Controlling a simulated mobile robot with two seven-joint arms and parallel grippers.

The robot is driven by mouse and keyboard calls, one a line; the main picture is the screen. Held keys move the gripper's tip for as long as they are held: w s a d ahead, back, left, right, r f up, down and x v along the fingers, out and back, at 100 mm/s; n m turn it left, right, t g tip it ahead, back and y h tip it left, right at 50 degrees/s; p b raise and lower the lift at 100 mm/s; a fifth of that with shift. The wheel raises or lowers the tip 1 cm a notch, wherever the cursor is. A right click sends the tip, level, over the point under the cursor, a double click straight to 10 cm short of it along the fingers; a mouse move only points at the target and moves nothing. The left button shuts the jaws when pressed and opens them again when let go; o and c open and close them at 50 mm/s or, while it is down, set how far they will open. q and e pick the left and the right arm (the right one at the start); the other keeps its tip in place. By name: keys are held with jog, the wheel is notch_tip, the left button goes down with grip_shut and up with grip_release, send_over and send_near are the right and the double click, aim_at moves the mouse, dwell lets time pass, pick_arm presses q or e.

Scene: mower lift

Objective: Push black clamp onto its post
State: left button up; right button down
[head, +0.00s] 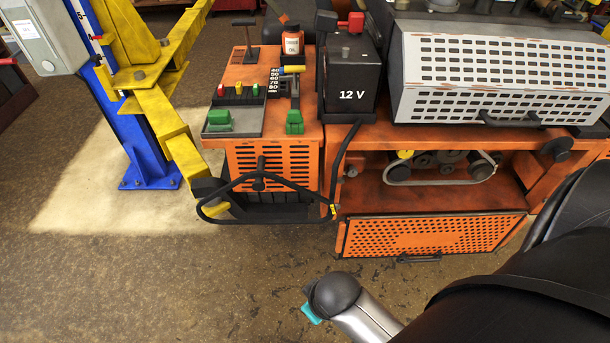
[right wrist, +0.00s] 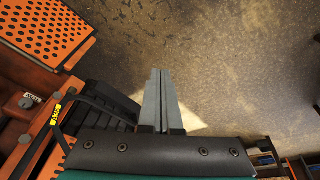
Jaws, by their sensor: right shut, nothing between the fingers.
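The black battery marked 12 V (head: 352,97) stands on the orange mower body. A black block that looks like the black clamp (head: 325,21) is at the battery's back left top edge, with a red clamp (head: 355,22) to its right. I cannot tell whether the black clamp is seated on a post. A small grey stub (head: 346,52) shows on the battery top. My right gripper (right wrist: 159,78) is shut and empty in the right wrist view, over the floor. In the head view only its wrist and a teal part show, low and well away from the battery. My left gripper is out of view.
A perforated orange panel (head: 430,234) is at the mower's lower side. A yellow lift arm (head: 165,118) and blue post (head: 148,160) stand left. The front floor is clear.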

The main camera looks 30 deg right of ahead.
aim_at(320, 30)
jog(key=w+d+r+n+t+h+p, duration=0.1)
jog(key=w+d+r+t+h, duration=0.2)
jog(key=w+r, duration=0.7)
jog(key=w+d+r+n+t+h+p, duration=0.1)
jog(key=w+r+h, duration=0.4)
jog(key=r, duration=1.3)
jog(key=w+d+r+n+t+h+p, duration=0.2)
jog(key=w+d+r+t+h, duration=0.2)
jog(key=w+r, duration=1)
jog(key=shift+w+d+r+n+t, duration=0.3)
jog(key=shift+w+d+r+t, duration=0.05)
jog(key=shift+d+r+t, duration=0.25)
jog(key=w+d+f+p, duration=0.1)
jog(key=w+d+p, duration=0.2)
jog(key=d, duration=0.7)
jog(key=shift+w+d+p, duration=0.25)
jog(key=shift+w+p, duration=0.1)
jog(key=shift+w, duration=0.6)
jog(key=shift+f, duration=0.1)
